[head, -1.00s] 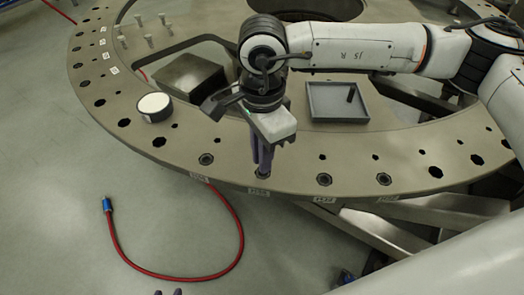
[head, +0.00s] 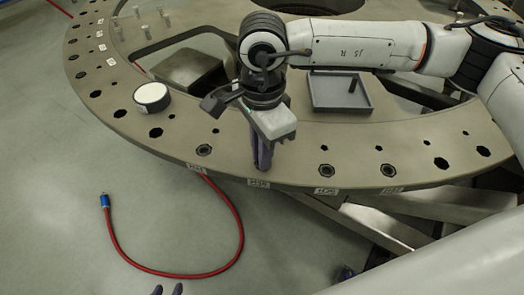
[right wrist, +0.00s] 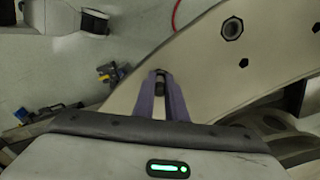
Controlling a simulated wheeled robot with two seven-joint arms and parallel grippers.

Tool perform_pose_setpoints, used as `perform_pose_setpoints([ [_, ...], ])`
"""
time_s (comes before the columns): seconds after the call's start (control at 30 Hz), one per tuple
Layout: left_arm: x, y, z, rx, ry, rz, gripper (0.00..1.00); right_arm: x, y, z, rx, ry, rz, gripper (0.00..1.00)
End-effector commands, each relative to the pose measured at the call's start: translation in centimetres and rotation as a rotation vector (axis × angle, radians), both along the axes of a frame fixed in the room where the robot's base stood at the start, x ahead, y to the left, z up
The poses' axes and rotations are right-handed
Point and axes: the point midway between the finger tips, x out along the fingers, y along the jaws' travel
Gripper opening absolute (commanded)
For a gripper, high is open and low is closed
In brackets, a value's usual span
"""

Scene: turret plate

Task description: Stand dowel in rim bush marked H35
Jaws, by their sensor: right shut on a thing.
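My right gripper (head: 262,165) points down at the front rim of the turret plate (head: 230,155), behind a small white label (head: 259,183). Its fingers hide the rim bush there. In the right wrist view the fingers (right wrist: 160,92) are shut on a short dark dowel (right wrist: 160,75); only its end shows between the tips. I cannot tell whether it has entered the bush. Other rim bushes (head: 204,150) (head: 326,171) (head: 388,170) show along the front edge. The labels are too small to read surely. My left gripper (head: 168,290) shows only its fingertips, apart, at the bottom edge.
A grey tray (head: 340,108) on the plate holds an upright dark peg (head: 352,86). A white-topped round part (head: 152,95), a metal block (head: 188,72) and several pale pegs (head: 145,31) stand to the left. A red hose (head: 235,225) lies on the floor.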

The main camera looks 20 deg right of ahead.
Motion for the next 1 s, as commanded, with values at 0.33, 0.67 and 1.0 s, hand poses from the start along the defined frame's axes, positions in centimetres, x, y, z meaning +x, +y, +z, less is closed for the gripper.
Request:
perform_pose_setpoints([
  [0.33, 0.1, 0.0, -0.1, -0.001, -0.001, 0.002, 0.31, -0.4, 0.0, -0.6, -0.003, 0.015, 0.002, 0.33],
  [0.67, 0.1, 0.1, -0.1, -0.001, 0.000, 0.004, 0.31, -0.6, 0.0, -0.5, -0.006, 0.018, 0.005, 0.33],
  [1.0, 0.0, 0.1, -0.6, 0.001, 0.003, 0.003, 0.31, 0.0, 0.0, 5.1, 0.000, -0.002, 0.002, 0.33],
])
